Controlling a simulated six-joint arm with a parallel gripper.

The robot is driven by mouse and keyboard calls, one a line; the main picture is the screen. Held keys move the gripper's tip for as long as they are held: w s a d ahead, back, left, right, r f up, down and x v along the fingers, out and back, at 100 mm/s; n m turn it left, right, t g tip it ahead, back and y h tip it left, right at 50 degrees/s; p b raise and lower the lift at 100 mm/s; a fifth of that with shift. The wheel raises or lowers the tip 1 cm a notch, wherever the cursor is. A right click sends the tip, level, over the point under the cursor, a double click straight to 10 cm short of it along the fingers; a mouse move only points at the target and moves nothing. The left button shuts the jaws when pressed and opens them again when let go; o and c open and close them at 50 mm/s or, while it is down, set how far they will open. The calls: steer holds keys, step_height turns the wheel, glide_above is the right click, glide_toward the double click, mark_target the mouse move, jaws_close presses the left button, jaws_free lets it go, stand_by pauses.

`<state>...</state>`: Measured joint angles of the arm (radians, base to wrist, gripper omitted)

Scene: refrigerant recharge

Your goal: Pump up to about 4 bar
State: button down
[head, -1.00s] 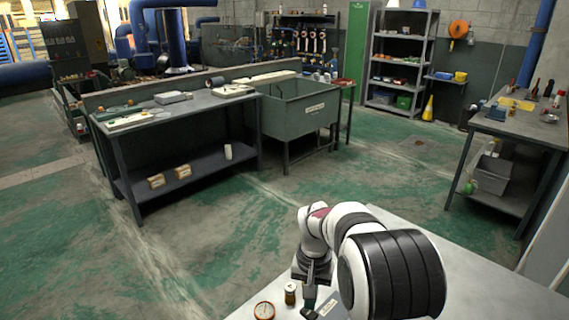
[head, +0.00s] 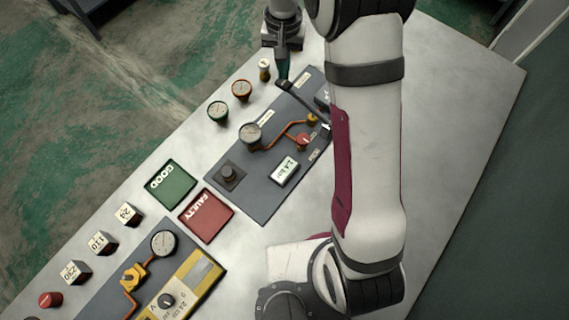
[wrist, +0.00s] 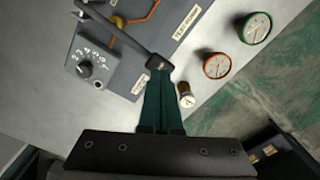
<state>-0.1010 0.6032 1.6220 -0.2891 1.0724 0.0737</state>
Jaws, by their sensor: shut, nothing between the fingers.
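The pump lever (head: 305,106) is a dark bar on the grey panel (head: 240,205), with a black block at its free end. It also shows in the wrist view (wrist: 115,32). My gripper (head: 284,76) has its green fingers together and empty, with the tips at this black end. In the wrist view my gripper's tips (wrist: 158,78) overlap or adjoin the block; I cannot tell whether they touch. A round gauge (head: 250,132) joins an orange pipe on the panel. A small display (head: 285,170) appears to read 1.4 bar. My arm hides the panel's right side.
Loose green-rimmed (head: 217,110) and orange-rimmed (head: 242,90) gauges and a small brass-coloured cylinder (head: 264,70) stand beside the panel. Green GOOD (head: 171,183) and red FAULTY (head: 206,215) plates lie nearby. A second panel (head: 105,285) and several numbered blocks occupy the lower left.

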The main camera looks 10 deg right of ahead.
mark_target(284, 82)
stand_by(0.4)
steer(key=shift+f, duration=2.55)
steer(key=shift+r, duration=2.6)
steer(key=shift+f, duration=0.1)
steer(key=shift+f, duration=2.25)
steer(key=shift+r, duration=2.35)
